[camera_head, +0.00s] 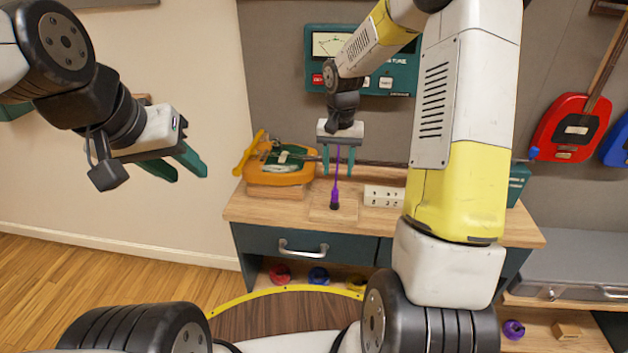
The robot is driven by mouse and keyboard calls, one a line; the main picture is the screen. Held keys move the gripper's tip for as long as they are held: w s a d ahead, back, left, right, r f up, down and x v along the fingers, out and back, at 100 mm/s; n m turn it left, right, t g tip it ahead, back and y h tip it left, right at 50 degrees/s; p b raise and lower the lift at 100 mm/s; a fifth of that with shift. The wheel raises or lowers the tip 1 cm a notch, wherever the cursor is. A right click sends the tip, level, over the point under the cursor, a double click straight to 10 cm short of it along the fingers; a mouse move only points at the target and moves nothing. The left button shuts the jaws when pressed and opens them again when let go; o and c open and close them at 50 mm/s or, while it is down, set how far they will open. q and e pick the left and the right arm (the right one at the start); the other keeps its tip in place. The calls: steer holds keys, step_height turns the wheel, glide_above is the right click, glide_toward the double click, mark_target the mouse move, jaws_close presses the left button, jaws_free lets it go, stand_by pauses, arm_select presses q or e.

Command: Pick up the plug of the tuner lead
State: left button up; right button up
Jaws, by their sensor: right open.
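A purple lead (337,180) runs down from between the fingers of my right gripper to a dark plug (334,205), which stands upright on a pale wooden board on the bench. My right gripper (338,173) points down above the plug, open, with its teal fingers on either side of the lead. The fingertips are above the plug and apart from it. The lead's upper end is hidden at the gripper. The teal tuner unit (322,62) with a dial is on the wall behind, partly covered by my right arm. My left gripper (190,175) is open and empty, left of the bench.
An orange guitar (280,175) lies on the left of the bench (240,212), its neck running right behind my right gripper. A white socket strip (383,196) is right of the plug. A red guitar (570,128) hangs at right. A grey case (580,262) stands lower right.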

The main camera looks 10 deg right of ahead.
mark_target(335, 188)
steer(key=shift+w+a+f, duration=0.15)
steer(key=shift+w+f, duration=0.05)
steer(key=shift+f, duration=0.25)
steer(key=shift+w+a+f, duration=0.1)
steer(key=shift+w+f, duration=0.05)
steer(key=shift+f, duration=0.3)
step_height(335, 188, down, 7)
steer(key=shift+s+f, duration=0.1)
steer(key=shift+s, duration=0.05)
steer(key=shift+c, duration=0.3)
jaws_close()
